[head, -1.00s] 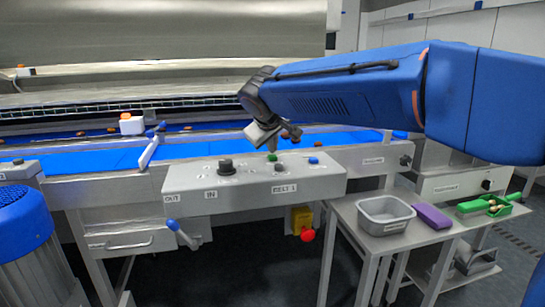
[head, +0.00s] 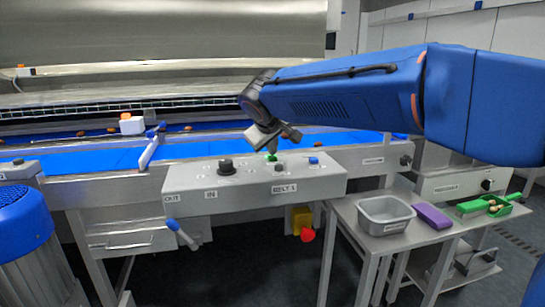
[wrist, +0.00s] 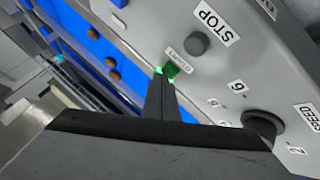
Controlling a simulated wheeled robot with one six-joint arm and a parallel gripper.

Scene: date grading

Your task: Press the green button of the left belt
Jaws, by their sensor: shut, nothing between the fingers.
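The control panel (head: 235,198), labelled BELT 1, stands in front of the blue belt (head: 85,162). Its green button (head: 271,158) sits on the sloped top face and also shows in the wrist view (wrist: 172,69), beside a small, blurred label. My gripper (head: 270,152) is shut and empty, tilted down over this button. In the wrist view its fingertips (wrist: 162,74) are right at the green button and appear to touch it, partly covering it. Bright green shows around the tips. I cannot tell how far the button is pressed in.
A grey STOP button (wrist: 198,43) lies close to the green one. A dark speed knob (head: 226,166) and a blue button (head: 314,160) are on the same panel. A red button (head: 307,235) hangs below. A grey bin (head: 385,230) stands on the side table.

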